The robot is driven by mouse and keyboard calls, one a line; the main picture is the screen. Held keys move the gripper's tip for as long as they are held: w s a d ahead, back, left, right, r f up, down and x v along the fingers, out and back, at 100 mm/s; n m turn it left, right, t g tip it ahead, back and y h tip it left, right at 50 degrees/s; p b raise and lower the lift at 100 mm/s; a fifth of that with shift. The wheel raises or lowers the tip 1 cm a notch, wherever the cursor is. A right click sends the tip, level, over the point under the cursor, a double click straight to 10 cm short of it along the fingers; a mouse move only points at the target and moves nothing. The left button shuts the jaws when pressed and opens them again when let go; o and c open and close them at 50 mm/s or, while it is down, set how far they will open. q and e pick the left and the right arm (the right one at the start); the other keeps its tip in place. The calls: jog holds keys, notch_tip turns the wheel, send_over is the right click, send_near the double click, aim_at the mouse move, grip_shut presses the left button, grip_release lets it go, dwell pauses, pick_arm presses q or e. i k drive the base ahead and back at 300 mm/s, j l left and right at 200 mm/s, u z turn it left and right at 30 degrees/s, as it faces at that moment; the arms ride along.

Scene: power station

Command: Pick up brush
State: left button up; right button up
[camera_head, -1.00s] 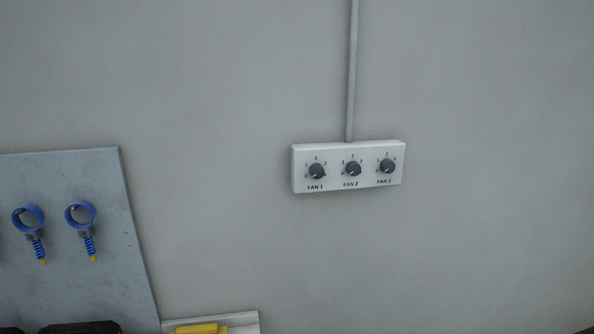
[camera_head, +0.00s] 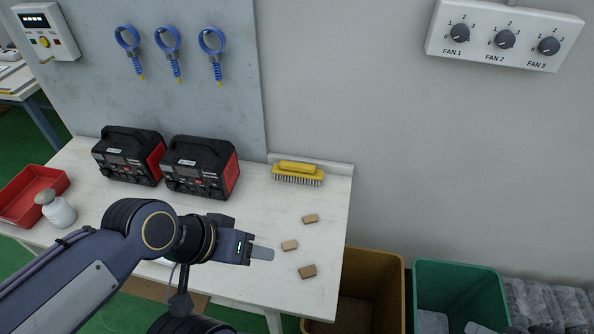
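The brush (camera_head: 298,173) has a yellow back and handle with bristles pointing down. It sits at the back right of the white table, against the low rear ledge. My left gripper (camera_head: 262,253) reaches over the table from the left, in front of the brush and apart from it. It is seen side-on, and I cannot see whether its fingers are apart. My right gripper is out of view.
Small brown blocks (camera_head: 306,271) lie on the white table (camera_head: 327,227) at its right. Two black-and-red power units (camera_head: 201,167) stand left of the brush. A red tray (camera_head: 35,190) and white bottle (camera_head: 57,209) are at left. Yellow (camera_head: 380,275) and green (camera_head: 460,285) bins stand right of the table.

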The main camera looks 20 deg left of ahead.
aim_at(295, 172)
jog(key=j+z, duration=0.35)
jog(key=k+j+z, duration=0.15)
jog(key=j+z, duration=0.15)
jog(key=k+j+z, duration=0.15)
jog(key=j+z, duration=0.2)
jog(key=k+j+z, duration=0.15)
jog(key=j+z, duration=0.2)
